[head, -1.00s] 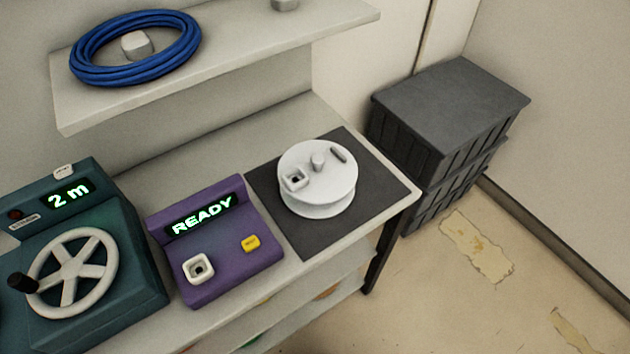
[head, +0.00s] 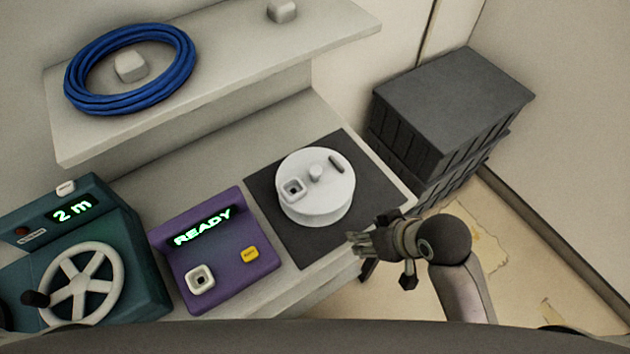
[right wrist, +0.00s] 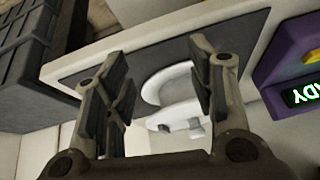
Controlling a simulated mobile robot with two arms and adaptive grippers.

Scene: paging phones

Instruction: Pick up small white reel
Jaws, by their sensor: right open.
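The small white reel (head: 314,188) sits on a dark square mat (head: 290,238) at the right end of the workbench. It has a peg, a square socket and a dark slot on its top. My right gripper (head: 358,243) is beside the bench's front edge, to the lower right of the reel and apart from it. In the right wrist view my right gripper (right wrist: 155,85) is open, with the reel (right wrist: 170,98) showing between and beyond its fingers. My left gripper is not in view.
A purple box reading READY (head: 218,252) stands left of the mat. A teal machine with a handwheel (head: 78,285) is farther left. Blue coiled cable (head: 130,68) lies on the upper shelf (head: 240,70). Dark stacked crates (head: 450,100) stand right of the bench.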

